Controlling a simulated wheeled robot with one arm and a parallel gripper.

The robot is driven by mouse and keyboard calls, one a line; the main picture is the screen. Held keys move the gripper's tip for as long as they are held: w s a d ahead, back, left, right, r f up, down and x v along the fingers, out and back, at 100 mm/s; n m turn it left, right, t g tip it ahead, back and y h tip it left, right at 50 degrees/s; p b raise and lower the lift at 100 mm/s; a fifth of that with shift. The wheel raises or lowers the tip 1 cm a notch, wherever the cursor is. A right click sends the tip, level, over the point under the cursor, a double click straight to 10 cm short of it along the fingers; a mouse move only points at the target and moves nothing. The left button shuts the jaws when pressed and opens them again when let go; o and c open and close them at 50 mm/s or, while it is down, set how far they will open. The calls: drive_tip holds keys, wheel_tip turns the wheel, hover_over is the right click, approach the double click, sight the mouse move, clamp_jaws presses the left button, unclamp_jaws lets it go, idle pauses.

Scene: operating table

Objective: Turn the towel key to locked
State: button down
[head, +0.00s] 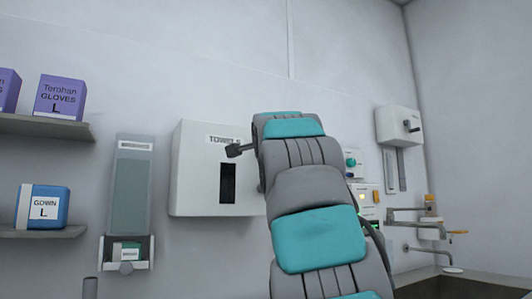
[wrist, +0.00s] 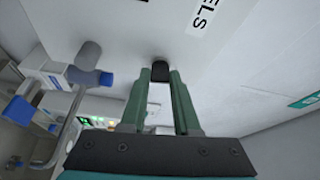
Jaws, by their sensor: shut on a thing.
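The white towel dispenser (head: 195,185) hangs on the back wall in the head view, with a "TOWELS" label and a dark upright slot in its front. Its white face (wrist: 135,25) fills the top of the wrist view, with part of the label at the top right. My gripper (wrist: 160,78) points at this face, its two green fingers shut on the small black key (wrist: 160,68). Only the key's end shows between the fingertips, and I cannot read its lock position. In the head view a dark piece shows by the label; I cannot tell if it is the key.
A teal-and-grey padded shape (head: 318,240) rises in front and covers the dispenser's right edge. Shelves (head: 45,126) with glove and gown boxes are at the left, beside a clear wall dispenser (head: 129,185). A sink (head: 455,284) with taps is at the right.

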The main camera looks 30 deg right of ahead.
drive_tip(key=shift+f, duration=0.1)
idle(0.5)
drive_tip(key=c, duration=0.6)
unclamp_jaws()
drive_tip(key=shift+c, duration=0.2)
drive_tip(key=b+v, duration=0.2)
drive_tip(key=v, duration=0.5)
drive_tip(key=shift+s, duration=0.3)
drive_tip(key=shift+a, duration=0.1)
